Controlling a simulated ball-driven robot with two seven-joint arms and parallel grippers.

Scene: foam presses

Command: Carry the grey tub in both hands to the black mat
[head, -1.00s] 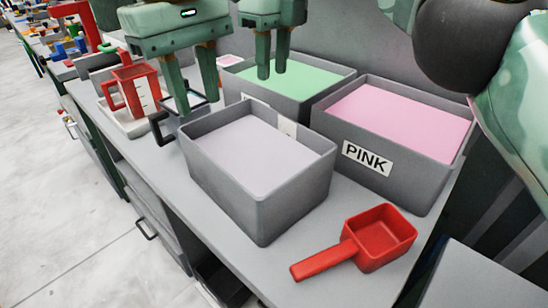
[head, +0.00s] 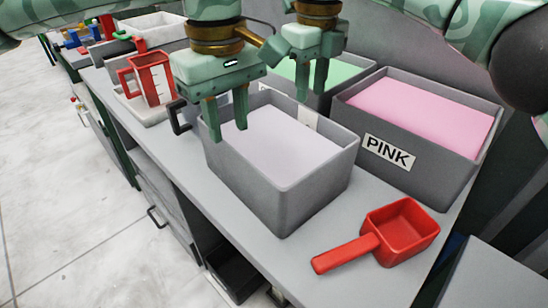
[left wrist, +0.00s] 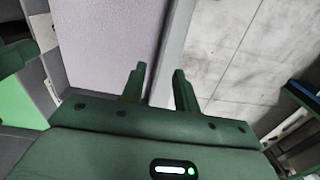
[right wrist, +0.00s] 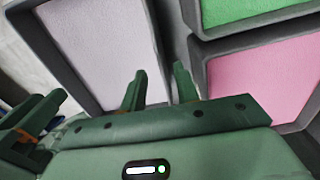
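The grey tub (head: 287,207) is an open box of pale lilac foam (head: 275,142), upright on the bench. In the head view my left gripper (head: 227,130) is open above its left rim. The left wrist view shows the tub wall (left wrist: 178,45) running between the spread fingers (left wrist: 157,85). My right gripper (head: 311,88) is open over the tub's far side. In the right wrist view the opposite wall (right wrist: 170,50) lines up between its fingers (right wrist: 161,85). I cannot tell whether any finger touches the tub. I make out no black mat.
A grey tub of pink foam labelled PINK (head: 420,165) stands close on the right, and a green-foam tub (head: 345,78) behind. A red scoop (head: 385,240) lies in front. A red jug (head: 152,78) and a black handle (head: 178,118) are on the left.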

